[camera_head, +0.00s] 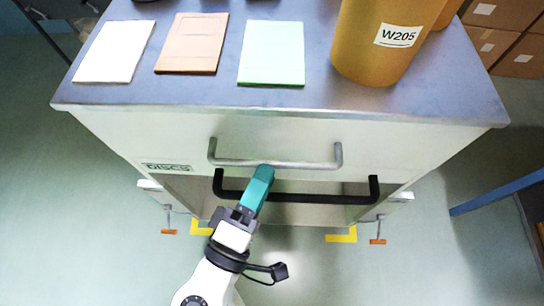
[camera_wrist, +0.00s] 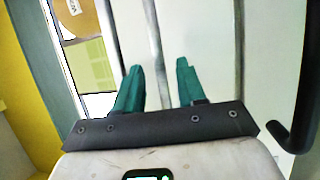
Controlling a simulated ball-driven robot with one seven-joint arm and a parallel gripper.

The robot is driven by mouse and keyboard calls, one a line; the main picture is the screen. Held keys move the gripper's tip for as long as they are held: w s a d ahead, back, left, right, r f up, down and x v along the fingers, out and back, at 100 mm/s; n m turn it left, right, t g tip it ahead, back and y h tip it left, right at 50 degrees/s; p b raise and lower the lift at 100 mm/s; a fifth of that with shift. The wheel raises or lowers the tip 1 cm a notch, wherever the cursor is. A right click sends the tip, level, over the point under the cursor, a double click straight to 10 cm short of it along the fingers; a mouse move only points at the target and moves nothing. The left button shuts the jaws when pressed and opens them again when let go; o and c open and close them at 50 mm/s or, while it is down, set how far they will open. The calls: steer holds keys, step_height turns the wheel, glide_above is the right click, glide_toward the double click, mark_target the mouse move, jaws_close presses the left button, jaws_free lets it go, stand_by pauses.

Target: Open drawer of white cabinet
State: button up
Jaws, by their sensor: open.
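The white cabinet (camera_head: 130,133) stands in front of me with a grey top. Its upper drawer front (camera_head: 390,150) carries a "DISCS" label at the left and a silver bar handle (camera_head: 315,164). A black bar handle (camera_head: 320,197) sits lower down; it also shows at the right of the wrist view (camera_wrist: 301,110). My gripper (camera_head: 264,171) is at the middle of the silver handle. In the wrist view, its teal fingers (camera_wrist: 160,66) are open, and the silver bar (camera_wrist: 153,35) appears between them. I cannot tell whether either finger touches it. The upper drawer looks shut.
On the top lie a white sheet (camera_head: 114,52), a brown folder (camera_head: 191,43) and a green pad (camera_head: 272,54). A kraft roll (camera_head: 372,55) marked W205 stands at right. Boxes (camera_head: 508,45) are behind. A blue bar (camera_head: 498,192) is at far right.

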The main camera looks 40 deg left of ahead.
mark_target(272, 162)
steer(key=shift+x, duration=1.95)
steer(key=shift+c, duration=0.2)
jaws_close()
